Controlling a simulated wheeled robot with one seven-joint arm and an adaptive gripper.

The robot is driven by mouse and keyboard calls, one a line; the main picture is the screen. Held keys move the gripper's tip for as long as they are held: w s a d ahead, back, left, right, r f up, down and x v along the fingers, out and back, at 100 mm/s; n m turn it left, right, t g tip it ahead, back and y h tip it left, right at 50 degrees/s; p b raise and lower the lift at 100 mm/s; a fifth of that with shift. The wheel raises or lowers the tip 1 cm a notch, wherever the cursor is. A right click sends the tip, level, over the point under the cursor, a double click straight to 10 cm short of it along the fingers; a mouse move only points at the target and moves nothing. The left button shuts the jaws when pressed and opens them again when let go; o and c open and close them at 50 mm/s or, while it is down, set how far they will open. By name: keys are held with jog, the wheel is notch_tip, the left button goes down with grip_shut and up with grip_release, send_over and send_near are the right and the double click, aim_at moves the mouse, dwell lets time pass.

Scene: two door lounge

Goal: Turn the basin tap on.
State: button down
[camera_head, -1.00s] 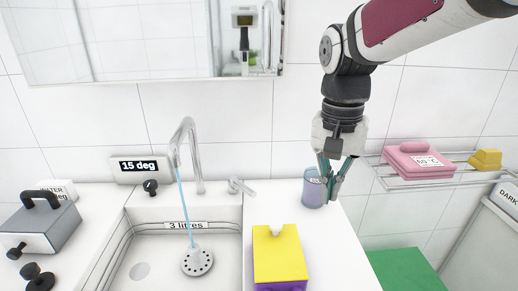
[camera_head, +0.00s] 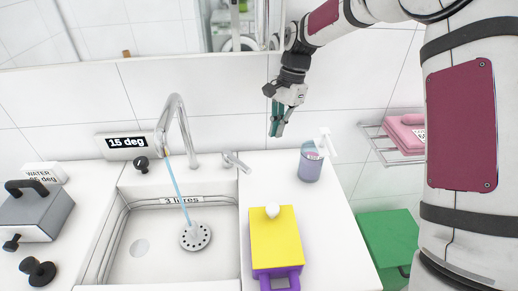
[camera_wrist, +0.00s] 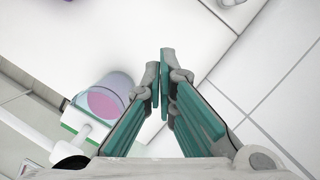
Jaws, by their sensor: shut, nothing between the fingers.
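The basin tap has a tall curved chrome spout (camera_head: 182,125) behind the white basin (camera_head: 140,265). A thin blue stream (camera_head: 180,190) runs from the spout to the round drain (camera_head: 195,237). A short chrome lever (camera_head: 235,162) stands on the ledge right of the spout. My gripper (camera_head: 275,134), with teal fingers, is shut and empty, in the air to the right of the lever and apart from it. In the wrist view the fingertips (camera_wrist: 164,52) are together. A pale rounded fitting shows at that view's top right; I cannot tell what it is.
A translucent cup (camera_head: 310,167) with a white item stands right of the lever. A yellow-topped box (camera_head: 275,240) is on the counter in front. A grey box (camera_head: 35,215) and black knobs are at left. A mirror (camera_head: 140,25) hangs above; a rack with pink towels (camera_head: 405,135) is at right.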

aim_at(237, 166)
jog(key=x, duration=0.6)
jog(key=p+x, duration=0.1)
jog(key=x, duration=0.2)
jog(key=shift+w+a+f, duration=0.2)
jog(key=shift+w+f, duration=0.1)
jog(key=shift+w, duration=0.05)
jog(key=shift+s+a+p, duration=0.25)
jog(key=shift+s+a, duration=0.2)
jog(key=shift+a, duration=0.15)
jog(key=shift+s+a+p, duration=0.25)
jog(key=shift+s+a, duration=0.2)
jog(key=shift+a, duration=0.2)
jog(key=shift+s+a+r, duration=0.1)
jog(key=shift+s+a, duration=0.15)
jog(key=shift+a, duration=0.15)
jog(key=shift+a, duration=0.1)
jog(key=shift+s+a+m+p, duration=0.45)
jog(key=shift+s+m, duration=0.05)
